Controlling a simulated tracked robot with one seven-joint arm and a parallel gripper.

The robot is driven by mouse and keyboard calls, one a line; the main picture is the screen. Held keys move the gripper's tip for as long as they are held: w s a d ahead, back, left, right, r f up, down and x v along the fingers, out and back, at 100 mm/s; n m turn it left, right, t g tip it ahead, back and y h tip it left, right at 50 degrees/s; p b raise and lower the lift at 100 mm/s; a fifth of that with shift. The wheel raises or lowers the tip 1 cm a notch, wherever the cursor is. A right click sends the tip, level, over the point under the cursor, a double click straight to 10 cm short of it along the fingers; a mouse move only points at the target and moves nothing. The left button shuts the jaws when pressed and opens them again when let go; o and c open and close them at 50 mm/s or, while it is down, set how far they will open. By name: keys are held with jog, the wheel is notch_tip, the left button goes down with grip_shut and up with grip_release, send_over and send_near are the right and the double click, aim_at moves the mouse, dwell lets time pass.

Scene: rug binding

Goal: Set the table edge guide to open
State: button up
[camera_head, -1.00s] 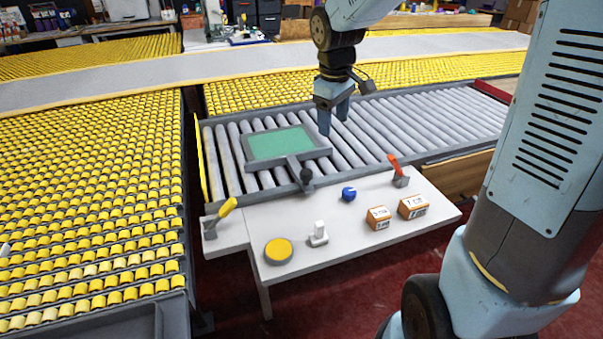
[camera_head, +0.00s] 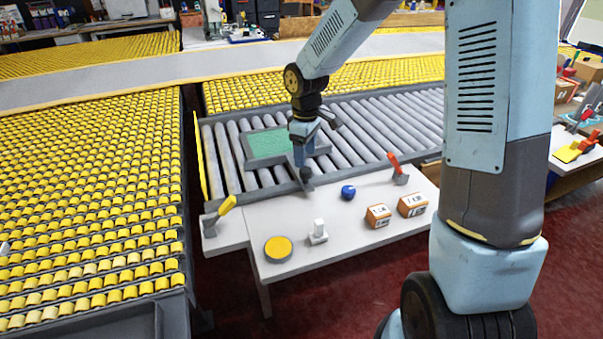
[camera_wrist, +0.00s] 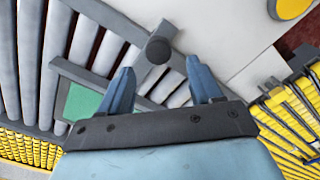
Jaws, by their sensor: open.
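A grey frame with a green panel (camera_head: 266,143) lies on the grey rollers, with a short arm ending in a dark round knob (camera_head: 306,174) near the white table's back edge. No label shows which part is the table edge guide. My gripper (camera_head: 303,162) points down just above the knob, hiding part of the frame and its arm. In the wrist view the fingers (camera_wrist: 160,68) are apart with nothing held, and the knob (camera_wrist: 158,50) shows between and just beyond their tips. I cannot tell whether they touch it.
The white table (camera_head: 330,240) holds a yellow-handled lever (camera_head: 227,206), yellow round button (camera_head: 278,247), white switch (camera_head: 318,232), blue knob (camera_head: 348,192), red-handled lever (camera_head: 395,163) and two orange boxes (camera_head: 378,215). Yellow roller beds (camera_head: 90,190) flank the left. Rollers at right are clear.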

aim_at(305, 170)
notch_tip(305, 170, down, 8)
jog(key=shift+r, duration=0.15)
dwell(0.4)
grip_shut()
dwell(0.4)
